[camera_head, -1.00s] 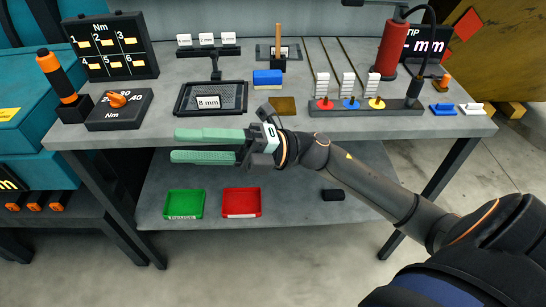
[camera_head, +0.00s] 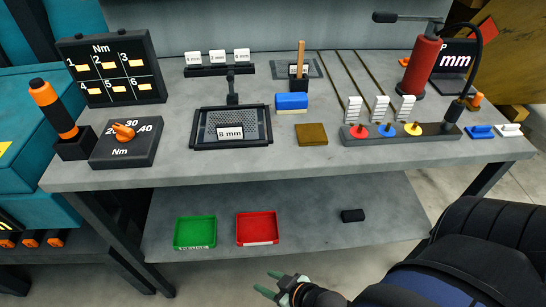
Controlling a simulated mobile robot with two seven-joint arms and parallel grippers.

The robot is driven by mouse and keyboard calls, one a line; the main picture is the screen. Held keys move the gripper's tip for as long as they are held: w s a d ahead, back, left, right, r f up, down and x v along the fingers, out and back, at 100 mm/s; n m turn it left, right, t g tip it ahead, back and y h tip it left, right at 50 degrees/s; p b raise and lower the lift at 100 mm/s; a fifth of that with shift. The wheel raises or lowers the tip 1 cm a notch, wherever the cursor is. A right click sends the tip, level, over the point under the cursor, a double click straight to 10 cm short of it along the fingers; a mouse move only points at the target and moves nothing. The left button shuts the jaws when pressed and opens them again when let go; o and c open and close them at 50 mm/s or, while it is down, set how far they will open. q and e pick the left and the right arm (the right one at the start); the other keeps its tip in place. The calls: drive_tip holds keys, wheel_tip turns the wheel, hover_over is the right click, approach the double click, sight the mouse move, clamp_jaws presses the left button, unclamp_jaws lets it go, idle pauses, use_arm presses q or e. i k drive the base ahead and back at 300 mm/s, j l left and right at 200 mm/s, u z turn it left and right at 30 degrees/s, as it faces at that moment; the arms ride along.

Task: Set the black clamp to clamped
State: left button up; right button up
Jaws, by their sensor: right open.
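I cannot pick out a black clamp for certain among the black parts here. My left gripper is out of view.
The grey bench (camera_head: 200,172) carries a black torque board (camera_head: 110,70), an orange dial box (camera_head: 125,140), a blue-and-white block (camera_head: 291,102), a red cylinder (camera_head: 421,65) with a black lever, and a knob strip (camera_head: 365,138). Green (camera_head: 195,232) and red (camera_head: 257,228) trays sit on the lower shelf.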

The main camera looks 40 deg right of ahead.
sight(230, 75)
drive_tip(key=i+z, duration=0.2)
drive_tip(key=z, duration=0.25)
drive_tip(key=i+j+z, duration=0.15)
drive_tip(key=z, duration=0.95)
